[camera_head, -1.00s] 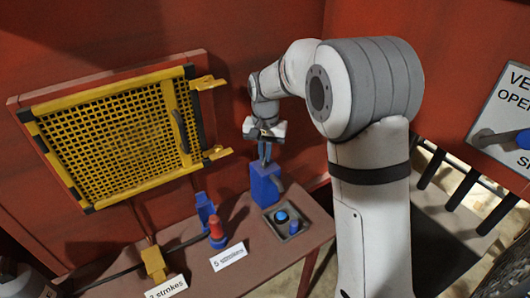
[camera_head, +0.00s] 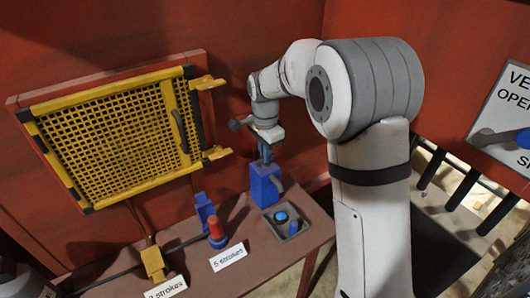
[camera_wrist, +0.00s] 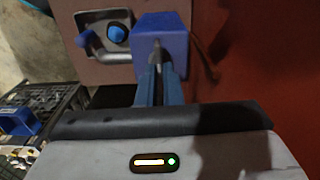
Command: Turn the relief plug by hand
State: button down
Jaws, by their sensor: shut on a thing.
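My gripper (camera_head: 265,153) points down over the blue block (camera_head: 263,186) at the back of the brown bench. Its fingers are shut on a small grey piece, which I take to be the relief plug (camera_wrist: 157,52), at the top of the block. In the wrist view the blue block (camera_wrist: 172,36) is just beyond the fingertips (camera_wrist: 158,72). The fingers hide most of the plug, so its angle is hard to tell.
Beside the block is a grey tray (camera_head: 300,218) with a blue knob (camera_head: 281,216). A red-and-blue plunger (camera_head: 216,231), a yellow piece (camera_head: 153,263) and a "5 strokes" label (camera_head: 228,257) stand left. A yellow mesh guard (camera_head: 115,140) hangs on the red wall.

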jog(key=shift+w+a+r+m, duration=0.1)
jog(key=shift+r+m, duration=0.15)
jog(key=shift+m, duration=0.05)
jog(key=c, duration=1.6)
grip_release()
jog(key=shift+f, duration=0.15)
notch_tip(320, 180, up, 8)
jog(key=shift+f, duration=0.2)
jog(key=shift+r, duration=0.1)
